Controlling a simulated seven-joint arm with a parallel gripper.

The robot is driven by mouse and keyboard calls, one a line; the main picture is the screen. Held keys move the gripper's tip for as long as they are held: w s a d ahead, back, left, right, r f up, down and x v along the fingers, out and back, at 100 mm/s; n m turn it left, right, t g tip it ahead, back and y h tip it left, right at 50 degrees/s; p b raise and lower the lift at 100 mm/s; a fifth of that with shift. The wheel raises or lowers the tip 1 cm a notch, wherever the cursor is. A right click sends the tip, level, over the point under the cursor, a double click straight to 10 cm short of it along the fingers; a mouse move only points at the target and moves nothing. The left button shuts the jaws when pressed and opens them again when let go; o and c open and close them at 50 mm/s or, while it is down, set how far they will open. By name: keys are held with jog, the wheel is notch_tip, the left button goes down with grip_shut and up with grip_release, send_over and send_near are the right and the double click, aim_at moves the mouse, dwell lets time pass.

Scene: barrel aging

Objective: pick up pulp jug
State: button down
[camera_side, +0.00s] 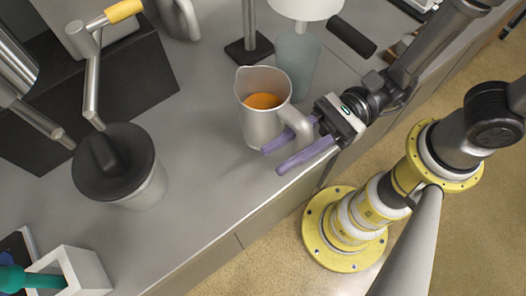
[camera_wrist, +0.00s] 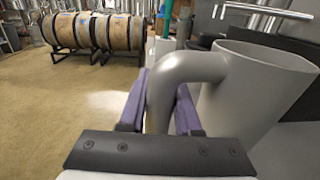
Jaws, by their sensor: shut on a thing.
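The pulp jug (camera_side: 263,118) is a grey metal pitcher with orange pulp (camera_side: 263,101) inside. It stands upright on the grey counter near its front edge, with its handle toward my gripper. My gripper (camera_side: 291,157) has purple fingers and reaches in from the right, at the handle. In the wrist view the jug (camera_wrist: 250,95) fills the right side, and its handle (camera_wrist: 178,75) comes down between the two purple fingers of my gripper (camera_wrist: 160,108). The fingers are shut on the handle. The pulp is hidden in the wrist view.
A clear container (camera_side: 297,62) stands just behind the jug. A dark-lidded vessel (camera_side: 147,187) stands to the left, and a white open box (camera_side: 84,268) is at the lower left. The counter (camera_side: 207,190) between the vessel and jug is clear. Barrels (camera_wrist: 124,32) stand far off.

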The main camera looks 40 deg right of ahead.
jog(key=s+d, duration=0.3)
jog(key=d, duration=0.3)
jog(key=s+d, duration=0.3)
jog(key=d, duration=0.3)
jog(key=shift+s+d, duration=0.25)
jog(key=shift+d, duration=0.05)
dwell(0.3)
